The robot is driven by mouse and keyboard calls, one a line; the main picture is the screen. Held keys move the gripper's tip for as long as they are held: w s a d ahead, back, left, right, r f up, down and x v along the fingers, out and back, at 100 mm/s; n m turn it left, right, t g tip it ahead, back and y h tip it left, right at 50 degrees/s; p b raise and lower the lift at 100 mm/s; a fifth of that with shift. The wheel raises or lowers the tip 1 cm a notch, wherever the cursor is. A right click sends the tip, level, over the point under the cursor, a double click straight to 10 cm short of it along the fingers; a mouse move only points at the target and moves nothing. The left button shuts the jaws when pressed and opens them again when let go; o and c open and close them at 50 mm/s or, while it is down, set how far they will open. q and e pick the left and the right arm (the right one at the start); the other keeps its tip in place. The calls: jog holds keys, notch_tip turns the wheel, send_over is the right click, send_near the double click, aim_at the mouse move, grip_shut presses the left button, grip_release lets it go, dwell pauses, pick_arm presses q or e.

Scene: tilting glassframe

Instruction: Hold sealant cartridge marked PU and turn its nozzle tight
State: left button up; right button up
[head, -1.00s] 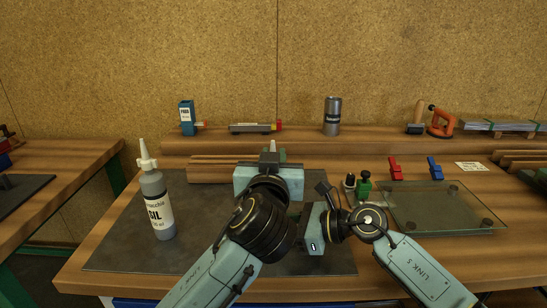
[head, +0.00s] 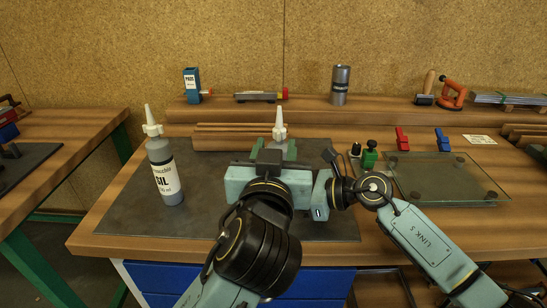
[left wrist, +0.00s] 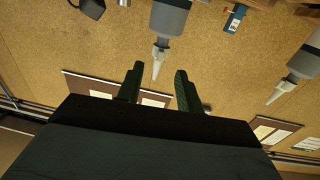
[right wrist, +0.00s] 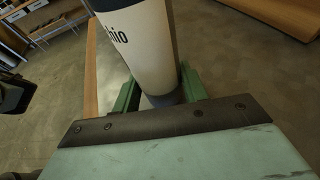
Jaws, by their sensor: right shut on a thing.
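The held sealant cartridge (right wrist: 142,45) is light with a dark lower end; its label shows only "hio", and no PU mark can be read. My right gripper (right wrist: 158,80) is shut on its lower part. In the head view my right gripper (head: 321,195) is partly behind the left one, which hides the cartridge's body. The white nozzle (head: 279,127) points up at the cartridge's top. My left gripper (head: 274,150) is open in front of it. In the left wrist view the nozzle (left wrist: 160,57) shows beyond and between the parted fingers, apparently touching neither.
A second cartridge marked SIL (head: 164,175) stands upright on the dark mat (head: 120,215), left of the grippers. A glass pane (head: 450,180) lies at the right. Wooden strips (head: 215,137) lie behind.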

pick_arm(q)
jog(key=s, duration=0.2)
jog(key=shift+s+a, duration=0.1)
jog(key=shift+s, duration=0.25)
pick_arm(e)
jog(key=o, duration=0.9)
jog(key=shift+c, duration=0.2)
